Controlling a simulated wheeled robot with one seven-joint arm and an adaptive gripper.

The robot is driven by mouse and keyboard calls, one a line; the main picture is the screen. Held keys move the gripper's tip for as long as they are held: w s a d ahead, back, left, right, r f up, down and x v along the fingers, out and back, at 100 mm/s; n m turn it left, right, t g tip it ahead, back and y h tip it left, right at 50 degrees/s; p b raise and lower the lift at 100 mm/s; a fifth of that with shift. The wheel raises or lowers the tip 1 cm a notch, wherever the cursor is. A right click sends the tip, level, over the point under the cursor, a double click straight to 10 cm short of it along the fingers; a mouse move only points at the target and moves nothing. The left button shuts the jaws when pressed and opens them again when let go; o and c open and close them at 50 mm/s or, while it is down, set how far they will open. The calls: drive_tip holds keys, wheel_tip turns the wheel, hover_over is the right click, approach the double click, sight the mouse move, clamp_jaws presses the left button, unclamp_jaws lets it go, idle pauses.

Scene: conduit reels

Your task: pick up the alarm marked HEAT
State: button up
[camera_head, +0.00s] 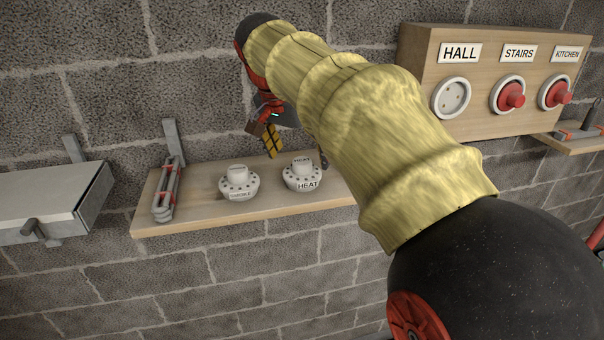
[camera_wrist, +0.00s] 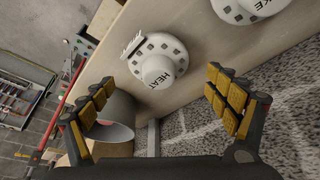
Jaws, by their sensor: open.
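The alarm marked HEAT (camera_head: 302,176) is a white round dome standing upright on a wooden shelf, right of the alarm marked SMOKE (camera_head: 238,183). In the wrist view the HEAT alarm (camera_wrist: 158,64) lies ahead of and between my fingers, with a small grey comb-like part at its edge. The SMOKE alarm (camera_wrist: 244,8) is cut off at the top right. My gripper (camera_wrist: 160,108) is open and empty, apart from the alarm. In the head view my gripper (camera_head: 271,138) hangs above the shelf near both alarms, partly hidden by my arm.
The wooden shelf (camera_head: 200,213) also holds a grey clamp-like tool (camera_head: 167,188) at its left end. A grey box (camera_head: 52,200) is on the wall at left. A wooden panel (camera_head: 430,58) with HALL, STAIRS and KITCHEN sockets is at right. A grey cylinder (camera_wrist: 112,112) shows near the left finger.

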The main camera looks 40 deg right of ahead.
sight(301, 161)
drive_tip(key=shift+x, duration=1.55)
drive_tip(key=shift+s, duration=0.1)
drive_tip(key=shift+c, duration=1.2)
drive_tip(key=c, duration=1)
